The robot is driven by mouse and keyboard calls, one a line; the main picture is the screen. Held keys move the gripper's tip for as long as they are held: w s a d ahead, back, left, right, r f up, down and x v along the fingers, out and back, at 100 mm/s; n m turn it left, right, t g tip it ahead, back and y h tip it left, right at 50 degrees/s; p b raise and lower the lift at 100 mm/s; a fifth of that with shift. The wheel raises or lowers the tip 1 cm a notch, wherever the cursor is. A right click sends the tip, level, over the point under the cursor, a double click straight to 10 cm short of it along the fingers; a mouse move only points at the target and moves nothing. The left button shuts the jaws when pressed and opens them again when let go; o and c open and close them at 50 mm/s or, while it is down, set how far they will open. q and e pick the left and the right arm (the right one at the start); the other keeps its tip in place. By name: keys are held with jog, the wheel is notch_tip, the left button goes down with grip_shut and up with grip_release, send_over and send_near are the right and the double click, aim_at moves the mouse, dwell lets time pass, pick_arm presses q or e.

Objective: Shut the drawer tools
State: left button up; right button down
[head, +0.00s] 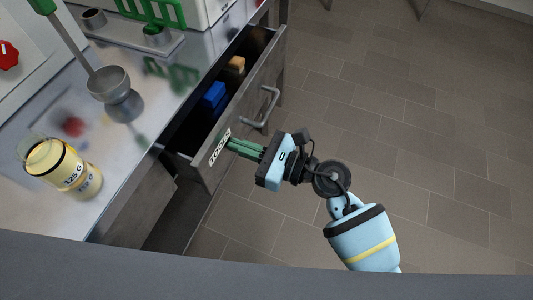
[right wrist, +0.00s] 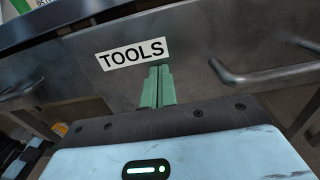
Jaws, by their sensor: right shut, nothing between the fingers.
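The tools drawer (head: 270,69) is pulled open from the bench in the head view. A blue object (head: 214,94) and a tan object (head: 236,65) lie inside it. Its front bears a TOOLS label (right wrist: 133,53) and a metal bar handle (head: 263,108). My right gripper (head: 231,144) is shut and empty, its green fingertips at the drawer front beside the label. In the right wrist view the closed fingers (right wrist: 158,70) point at the front just below and right of the label; whether they touch cannot be told. My left gripper is not in view.
The metal benchtop (head: 140,120) holds a yellow weight-like jar marked 125 G (head: 62,166), a grey ladle (head: 109,86) and a green rack (head: 153,12). The tiled floor (head: 420,130) to the right is clear apart from my right arm.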

jog(key=b+x, duration=0.1)
jog(key=x, duration=0.7)
jog(key=shift+f, duration=0.1)
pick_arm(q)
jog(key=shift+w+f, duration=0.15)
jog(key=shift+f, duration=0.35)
pick_arm(e)
jog(key=shift+a, duration=0.15)
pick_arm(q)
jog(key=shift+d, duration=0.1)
pick_arm(e)
jog(key=shift+a+r, duration=0.1)
jog(key=shift+r, duration=0.15)
